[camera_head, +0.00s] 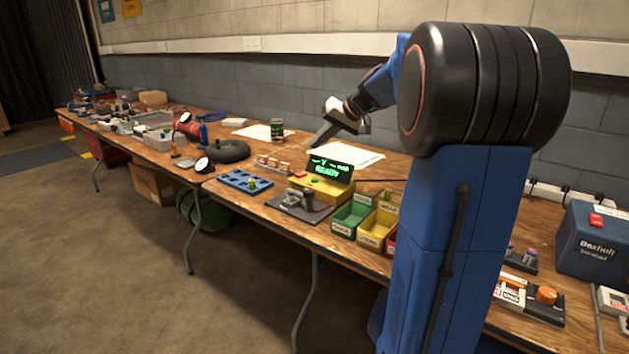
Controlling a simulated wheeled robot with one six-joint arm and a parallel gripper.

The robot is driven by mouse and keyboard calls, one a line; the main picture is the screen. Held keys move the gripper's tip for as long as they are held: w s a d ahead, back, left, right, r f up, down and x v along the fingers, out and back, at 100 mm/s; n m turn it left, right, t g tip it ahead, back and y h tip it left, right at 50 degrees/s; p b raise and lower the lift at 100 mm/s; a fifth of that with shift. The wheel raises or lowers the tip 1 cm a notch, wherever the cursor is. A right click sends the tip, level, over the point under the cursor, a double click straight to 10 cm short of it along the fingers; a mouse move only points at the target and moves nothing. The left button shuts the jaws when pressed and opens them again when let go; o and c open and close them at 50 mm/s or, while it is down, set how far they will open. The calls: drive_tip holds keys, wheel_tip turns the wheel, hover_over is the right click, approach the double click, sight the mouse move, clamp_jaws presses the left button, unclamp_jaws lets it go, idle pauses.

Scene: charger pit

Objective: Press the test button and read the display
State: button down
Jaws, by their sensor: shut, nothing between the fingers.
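A yellow tester box (322,191) stands on the wooden table near the middle. Its dark display (330,169) stands up at the back with green text; the lower line reads READY, and the upper line is too small to read. A small red button-like spot (314,178) shows on the box's top, too small to make out a label. My gripper (316,143) is shut and empty. It hangs in the air and appears above and behind the tester in the picture, apart from it.
Green (350,218) and yellow (376,229) bins stand right of the tester. A blue tray (244,182) lies to its left. A dark device (303,208) sits in front of it. A jar (277,129) and white papers (345,157) are behind.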

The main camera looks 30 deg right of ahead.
sight(314, 180)
drive_tip(key=shift+f, duration=4.4)
drive_tip(key=shift+f, duration=0.2)
drive_tip(key=shift+f, duration=0.25)
drive_tip(key=shift+f, duration=0.4)
drive_tip(key=shift+r, duration=0.85)
drive_tip(key=shift+r, duration=0.15)
